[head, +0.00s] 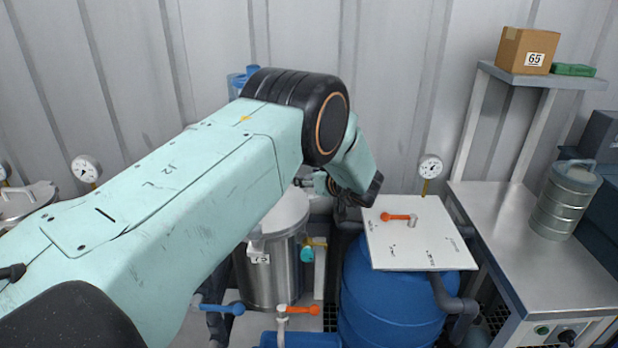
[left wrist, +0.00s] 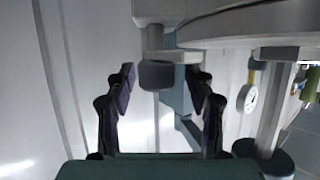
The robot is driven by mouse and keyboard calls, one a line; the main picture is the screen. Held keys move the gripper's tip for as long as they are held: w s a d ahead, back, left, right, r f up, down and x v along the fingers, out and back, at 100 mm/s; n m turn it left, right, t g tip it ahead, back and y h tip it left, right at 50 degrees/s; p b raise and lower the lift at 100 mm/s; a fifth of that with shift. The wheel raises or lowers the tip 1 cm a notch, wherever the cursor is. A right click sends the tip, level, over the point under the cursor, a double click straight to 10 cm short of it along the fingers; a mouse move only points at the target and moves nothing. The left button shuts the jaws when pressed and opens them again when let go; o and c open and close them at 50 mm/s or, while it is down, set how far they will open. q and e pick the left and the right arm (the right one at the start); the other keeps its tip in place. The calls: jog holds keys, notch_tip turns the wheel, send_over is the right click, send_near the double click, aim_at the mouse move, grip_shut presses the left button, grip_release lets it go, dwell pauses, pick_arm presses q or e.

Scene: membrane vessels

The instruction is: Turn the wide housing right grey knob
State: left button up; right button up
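A dark grey knob (left wrist: 157,75) on a short pale stem shows in the left wrist view, under a pale grey housing (left wrist: 265,22). I cannot tell whether this is the wide housing. My left gripper (left wrist: 161,78) is open, with its dark fingers on either side of the knob and a visible gap at each side. In the head view my left gripper (head: 330,186) is small and dark beside the steel vessel's top, partly hidden by its own wrist. My left arm covers much of the middle there, and I cannot make out the knob. My right gripper is not in view.
A steel vessel (head: 275,270) stands below my left arm. A steel bench (head: 530,265) is at right. A gauge (left wrist: 249,98) is right of the fingers.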

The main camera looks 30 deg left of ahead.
pick_arm(q)
jog(key=shift+c, duration=0.7)
jog(key=shift+w+d, duration=0.15)
jog(key=shift+d, duration=0.25)
jog(key=c, duration=0.5)
jog(key=shift+s+a+r, duration=0.1)
jog(key=shift+s+a, duration=0.1)
jog(key=shift+a, duration=0.05)
jog(key=c, duration=0.4)
jog(key=shift+w+d, duration=0.1)
grip_shut()
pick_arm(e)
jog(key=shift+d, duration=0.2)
